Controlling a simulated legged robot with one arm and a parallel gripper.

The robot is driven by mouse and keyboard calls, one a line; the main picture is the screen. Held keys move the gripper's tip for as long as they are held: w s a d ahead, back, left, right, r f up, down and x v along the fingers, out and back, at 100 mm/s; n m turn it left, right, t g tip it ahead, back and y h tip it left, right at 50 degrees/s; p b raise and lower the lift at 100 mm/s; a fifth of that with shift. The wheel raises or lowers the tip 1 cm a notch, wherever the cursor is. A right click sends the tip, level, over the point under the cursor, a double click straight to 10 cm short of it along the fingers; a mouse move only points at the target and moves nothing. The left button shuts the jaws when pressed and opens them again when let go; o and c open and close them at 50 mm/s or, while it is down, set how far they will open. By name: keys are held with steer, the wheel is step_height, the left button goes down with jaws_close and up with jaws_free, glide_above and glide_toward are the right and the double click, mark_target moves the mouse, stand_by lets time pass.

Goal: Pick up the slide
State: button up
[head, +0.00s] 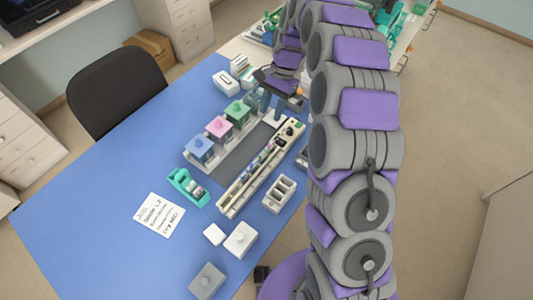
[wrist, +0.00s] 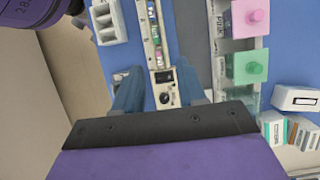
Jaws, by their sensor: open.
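I cannot make out a single glass slide for certain in either view. My gripper (head: 270,106) is above the far end of the work area, near the control end of a long narrow white unit (head: 228,208). In the wrist view my gripper (wrist: 163,90) is open, its two blue-grey fingers apart on either side of that unit's dark control panel (wrist: 164,78). Nothing shows held between the fingers. Lidded jars stand in a row beside the unit: blue (head: 200,149), pink (head: 219,128) and green (head: 238,111). The pink jar (wrist: 250,17) and green jar (wrist: 252,67) also show in the wrist view.
Small white boxes (head: 225,82) stand beyond the jars; one box (wrist: 297,99) is right of my gripper in the wrist view. A teal holder (head: 187,188), a handwritten note (head: 159,214) and a white compartment tray (head: 279,194) lie nearer. The blue table's left side is clear.

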steer(key=b, duration=0.1)
glide_above(263, 152)
steer(key=w+d, duration=0.1)
steer(key=w, duration=0.1)
step_height(263, 152, down, 10)
steer(key=shift+r, duration=0.1)
steer(key=shift+b+x, duration=0.35)
steer(key=shift+x, duration=0.7)
steer(key=x, duration=0.4)
steer(key=shift+s+d+f+b, duration=0.1)
steer(key=shift+d+f+b, duration=0.15)
steer(key=shift+b, duration=0.15)
steer(key=shift+a, duration=0.1)
jaws_close()
